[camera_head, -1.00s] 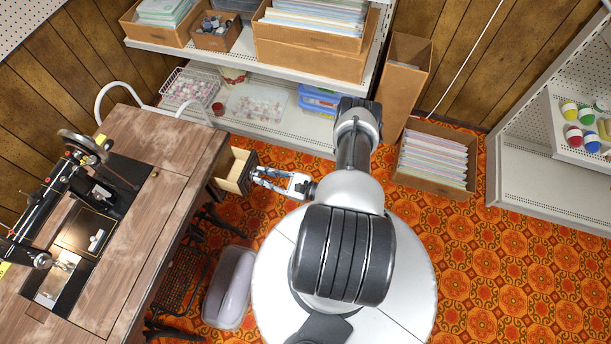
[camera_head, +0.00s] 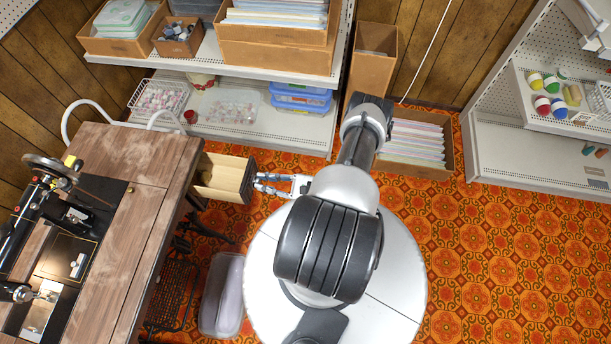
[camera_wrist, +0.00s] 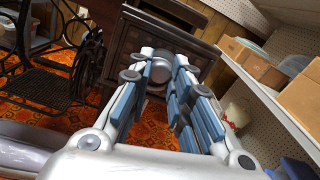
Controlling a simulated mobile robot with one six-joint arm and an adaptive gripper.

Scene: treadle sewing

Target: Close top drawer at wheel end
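The top drawer (camera_head: 223,178) at the wheel end of the sewing table (camera_head: 130,215) stands pulled out, its light wooden inside open to view. Its dark front faces my gripper. In the wrist view the drawer front (camera_wrist: 137,38) is close ahead, with a round silver knob (camera_wrist: 160,72) between my fingertips. The black handwheel (camera_head: 50,170) of the sewing machine is on the tabletop at left.
A grey-lilac bin (camera_head: 222,295) stands on the floor between the table and my base. Shelves (camera_head: 255,135) with boxes stand behind the drawer. A carton of files (camera_head: 415,148) is at the back. Patterned floor on the right is clear.

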